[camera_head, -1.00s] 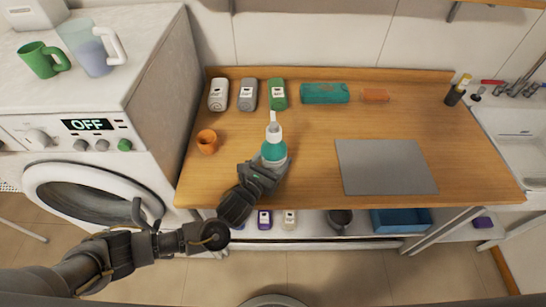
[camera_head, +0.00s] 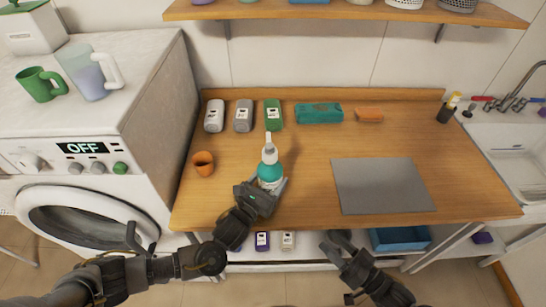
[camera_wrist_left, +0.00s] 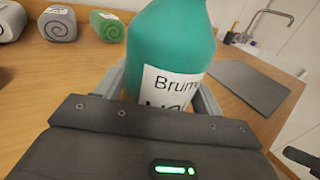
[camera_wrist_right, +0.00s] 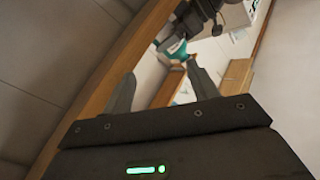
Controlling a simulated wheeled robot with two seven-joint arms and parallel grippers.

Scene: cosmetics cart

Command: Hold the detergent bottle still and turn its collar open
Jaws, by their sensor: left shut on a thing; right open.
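The detergent bottle (camera_head: 270,172) is teal with a white collar (camera_head: 269,153) and a narrow white spout on top. It stands upright on the wooden counter near the front edge. My left gripper (camera_head: 268,187) is shut around its lower body; the left wrist view shows the teal bottle and its white label (camera_wrist_left: 168,88) between the fingers. The collar is out of the left wrist view. My right gripper (camera_head: 340,242) is open and empty, low in front of the counter edge. In the right wrist view its two fingers (camera_wrist_right: 158,88) are spread, with a small teal shape beyond.
A grey mat (camera_head: 382,186) lies right of the bottle on the counter (camera_head: 310,150). An orange cup (camera_head: 203,163) stands to the left. A blue tray (camera_head: 400,238) sits on the shelf below.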

